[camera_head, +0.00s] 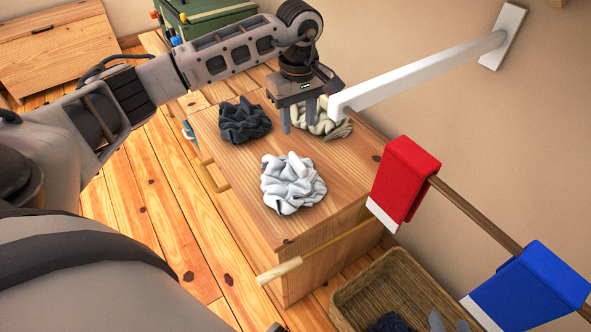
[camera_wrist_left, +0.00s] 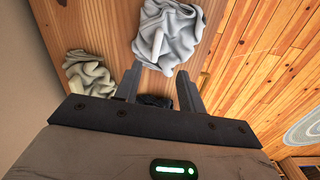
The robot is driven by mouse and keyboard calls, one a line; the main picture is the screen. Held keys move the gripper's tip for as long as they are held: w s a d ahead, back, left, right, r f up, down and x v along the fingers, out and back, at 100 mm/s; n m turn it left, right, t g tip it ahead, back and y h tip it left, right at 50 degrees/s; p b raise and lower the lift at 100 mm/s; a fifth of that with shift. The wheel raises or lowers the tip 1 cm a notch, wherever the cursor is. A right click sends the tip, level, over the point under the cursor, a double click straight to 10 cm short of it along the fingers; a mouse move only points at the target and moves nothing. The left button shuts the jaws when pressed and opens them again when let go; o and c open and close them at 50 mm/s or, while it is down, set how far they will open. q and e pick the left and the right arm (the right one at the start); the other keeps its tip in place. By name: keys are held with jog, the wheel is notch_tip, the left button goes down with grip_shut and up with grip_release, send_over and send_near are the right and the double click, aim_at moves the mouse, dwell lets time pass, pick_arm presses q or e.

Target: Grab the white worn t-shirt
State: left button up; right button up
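The white t-shirt (camera_head: 292,183) lies crumpled on the front part of the wooden dresser top (camera_head: 235,165). In the left wrist view the white t-shirt (camera_wrist_left: 172,30) is beyond the fingertips, at the top. My left gripper (camera_head: 299,122) points down over the dresser, behind the white t-shirt and in front of a cream crumpled cloth (camera_head: 325,124). Its fingers are apart with nothing held between them; they also show in the left wrist view (camera_wrist_left: 159,82). My right gripper is out of sight.
A dark crumpled cloth (camera_head: 244,121) lies on the dresser, left of my gripper. A white bar (camera_head: 420,72) juts from the wall close to the gripper. A red towel (camera_head: 402,180) and a blue towel (camera_head: 530,287) hang at right. A wicker basket (camera_head: 345,303) stands below.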

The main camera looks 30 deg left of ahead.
pick_arm(q)
send_over(299, 161)
jog(key=f, duration=0.3)
jog(key=s+f, duration=0.1)
jog(key=f, duration=0.1)
jog(key=shift+f+b, duration=0.3)
jog(key=shift+f, duration=0.05)
jog(key=f, duration=0.3)
jog(key=f+b, duration=0.1)
jog(key=f, duration=0.1)
jog(key=shift+w+f, duration=0.25)
jog(key=shift+w, duration=0.15)
jog(key=shift+f, duration=0.55)
grip_shut()
pick_arm(e)
jog(key=f, duration=0.1)
jog(key=a+f, duration=0.1)
jog(key=f, duration=0.1)
jog(key=shift+w+f, duration=0.15)
jog(key=shift+f, duration=0.05)
